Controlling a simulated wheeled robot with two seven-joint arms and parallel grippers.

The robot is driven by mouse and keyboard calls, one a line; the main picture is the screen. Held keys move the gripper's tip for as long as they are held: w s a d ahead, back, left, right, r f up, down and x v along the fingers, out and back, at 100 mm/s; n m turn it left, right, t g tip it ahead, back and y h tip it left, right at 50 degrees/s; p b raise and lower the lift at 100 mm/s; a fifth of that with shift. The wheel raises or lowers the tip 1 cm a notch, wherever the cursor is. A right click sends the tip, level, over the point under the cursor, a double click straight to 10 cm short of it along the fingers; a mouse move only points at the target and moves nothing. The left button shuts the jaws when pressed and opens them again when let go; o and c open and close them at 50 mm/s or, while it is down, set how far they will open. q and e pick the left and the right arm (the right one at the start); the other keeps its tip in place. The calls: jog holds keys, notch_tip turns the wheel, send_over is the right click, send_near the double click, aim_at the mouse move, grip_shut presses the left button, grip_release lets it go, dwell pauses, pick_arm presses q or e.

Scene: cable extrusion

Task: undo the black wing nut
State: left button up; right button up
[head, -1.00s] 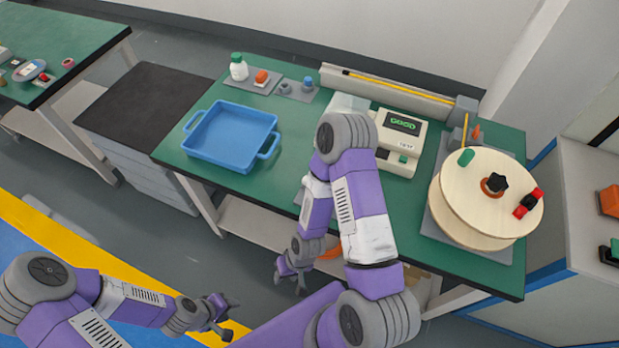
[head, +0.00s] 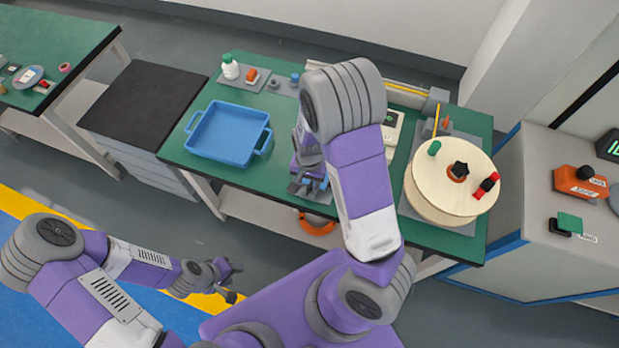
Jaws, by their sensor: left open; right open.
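The black wing nut (head: 459,170) sits on the orange-ringed hub at the middle of the wooden cable reel (head: 430,185), on the right part of the green workbench. My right gripper (head: 308,187) is open and empty over the bench's front part, left of the reel and well apart from the nut. My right arm hides part of the bench between them. My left gripper (head: 235,284) is open and empty over the floor in front of the bench, far from the nut.
A blue tray (head: 228,134) lies on the bench's left part. A green knob (head: 434,148) and a red-black piece (head: 486,186) are on the reel's face. A display device (head: 391,130) is partly hidden by my arm. A cabinet with orange controls (head: 580,181) stands at the right.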

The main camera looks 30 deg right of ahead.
aim_at(310, 186)
jog(key=shift+w+d+r+m, duration=0.2)
jog(key=shift+w+r, duration=0.05)
jog(key=shift+r, duration=0.3)
jog(key=shift+w+d+r+m, duration=0.2)
jog(key=shift+r, duration=0.3)
notch_tip(310, 186, down, 7)
jog(key=shift+f+b, duration=0.1)
jog(key=shift+b, duration=1)
grip_shut()
